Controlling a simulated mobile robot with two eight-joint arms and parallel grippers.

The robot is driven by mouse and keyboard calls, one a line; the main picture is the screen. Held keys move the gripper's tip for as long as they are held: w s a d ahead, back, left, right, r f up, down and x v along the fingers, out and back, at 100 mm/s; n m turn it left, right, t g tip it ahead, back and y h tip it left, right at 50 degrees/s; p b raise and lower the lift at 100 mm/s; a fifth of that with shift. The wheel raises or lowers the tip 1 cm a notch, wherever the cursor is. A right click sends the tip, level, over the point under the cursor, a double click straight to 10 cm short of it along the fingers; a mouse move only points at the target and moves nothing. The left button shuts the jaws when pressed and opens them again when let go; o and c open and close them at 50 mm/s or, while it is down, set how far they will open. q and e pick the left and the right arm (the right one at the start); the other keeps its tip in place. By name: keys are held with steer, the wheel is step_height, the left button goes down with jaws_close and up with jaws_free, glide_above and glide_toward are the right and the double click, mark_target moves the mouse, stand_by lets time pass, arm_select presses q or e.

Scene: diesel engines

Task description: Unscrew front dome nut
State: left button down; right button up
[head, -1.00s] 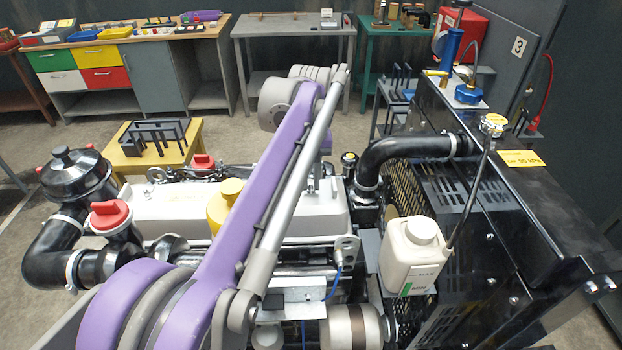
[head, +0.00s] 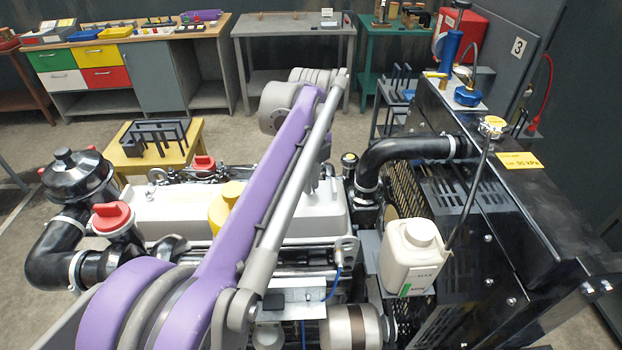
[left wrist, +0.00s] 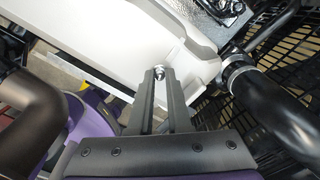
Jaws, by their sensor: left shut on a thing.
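The front dome nut (left wrist: 158,72) is a small, shiny metal nut on the pale grey valve cover. In the left wrist view it sits between the tips of my left gripper (left wrist: 160,76), whose two dark fingers are shut on it. The head view also shows my left gripper (head: 313,187), coming down onto the top of the valve cover (head: 160,205) near its right end. The nut itself is too small and too hidden by my purple arm to make out there. My right gripper is in neither view.
A black hose (head: 410,150) and a white coolant bottle (head: 408,258) stand right of the cover. A yellow cap (head: 226,203) and a red cap (head: 112,217) are to the left. A yellow stand (head: 165,155) is behind the engine.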

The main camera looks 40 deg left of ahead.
arm_select(q)
steer(key=shift+n, duration=1)
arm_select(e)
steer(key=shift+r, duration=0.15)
arm_select(q)
steer(key=shift+r, duration=0.15)
steer(key=shift+r+p, duration=0.95)
steer(key=shift+r, duration=1)
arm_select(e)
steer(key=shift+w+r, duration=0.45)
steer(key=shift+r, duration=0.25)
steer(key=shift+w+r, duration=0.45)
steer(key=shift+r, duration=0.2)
arm_select(q)
steer(key=shift+w+r, duration=0.1)
steer(key=shift+r, duration=0.9)
